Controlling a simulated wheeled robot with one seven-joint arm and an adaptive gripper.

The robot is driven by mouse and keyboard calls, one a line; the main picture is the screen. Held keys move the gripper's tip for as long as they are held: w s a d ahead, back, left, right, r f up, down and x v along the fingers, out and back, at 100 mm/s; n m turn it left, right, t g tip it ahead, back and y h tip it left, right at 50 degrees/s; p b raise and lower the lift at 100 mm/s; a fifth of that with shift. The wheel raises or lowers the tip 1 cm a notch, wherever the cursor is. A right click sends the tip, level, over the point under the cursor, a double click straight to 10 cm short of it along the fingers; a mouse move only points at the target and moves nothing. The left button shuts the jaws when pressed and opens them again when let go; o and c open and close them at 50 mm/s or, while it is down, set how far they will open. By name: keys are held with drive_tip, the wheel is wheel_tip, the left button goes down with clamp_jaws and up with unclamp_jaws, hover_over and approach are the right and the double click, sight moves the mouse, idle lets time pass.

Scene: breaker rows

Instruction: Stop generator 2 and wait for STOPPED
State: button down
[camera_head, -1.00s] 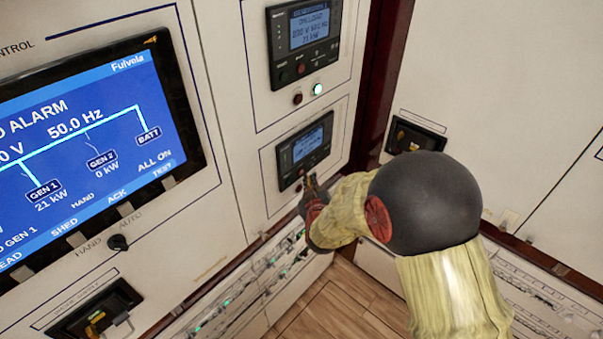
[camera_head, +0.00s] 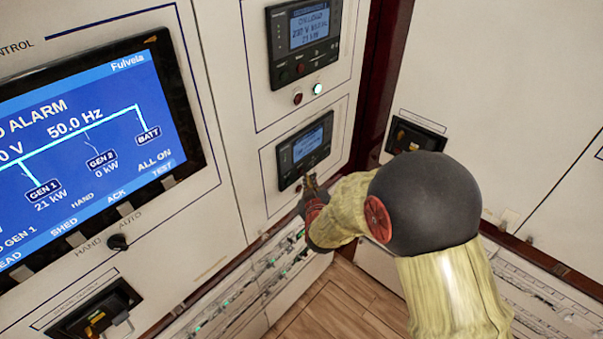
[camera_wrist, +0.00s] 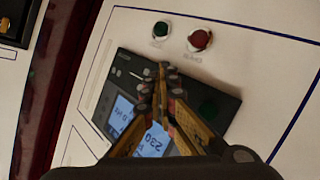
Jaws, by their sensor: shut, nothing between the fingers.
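The lower generator controller (camera_head: 304,150) is a black panel with a lit blue screen. It shows upside down in the wrist view, where its screen (camera_wrist: 122,112) reads "230" in part and a green button (camera_wrist: 208,108) sits beside the fingers. My gripper (camera_wrist: 162,68) is shut and empty, its tips over the controller's button edge; I cannot tell if they touch. In the head view my gripper (camera_head: 309,180) is just below that screen. The fingers hide part of the controller's face. A green lamp (camera_wrist: 160,29) and a red lamp (camera_wrist: 200,39) sit beyond the tips.
The large screen (camera_head: 85,140) shows GEN 1 at 21 kW and GEN 2 at 0 kW. The upper controller (camera_head: 303,40) shows 21 kW, with a lit green lamp (camera_head: 317,88) below it. A HAND/AUTO knob (camera_head: 117,242) sits left. A side wall stands close right.

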drive_tip(key=shift+w+a, duration=0.2)
drive_tip(key=shift+a, duration=0.1)
drive_tip(key=shift+w+a+b, duration=0.3)
drive_tip(key=shift+a, duration=0.05)
idle(0.8)
drive_tip(key=shift+s+d, duration=0.1)
drive_tip(key=shift+d, duration=0.05)
drive_tip(key=shift+s+d, duration=0.45)
drive_tip(key=shift+d, duration=0.1)
drive_tip(key=s+d, duration=0.1)
drive_tip(key=d, duration=0.1)
drive_tip(key=s+d+b, duration=0.1)
drive_tip(key=s+d, duration=0.1)
idle(0.7)
idle(0.7)
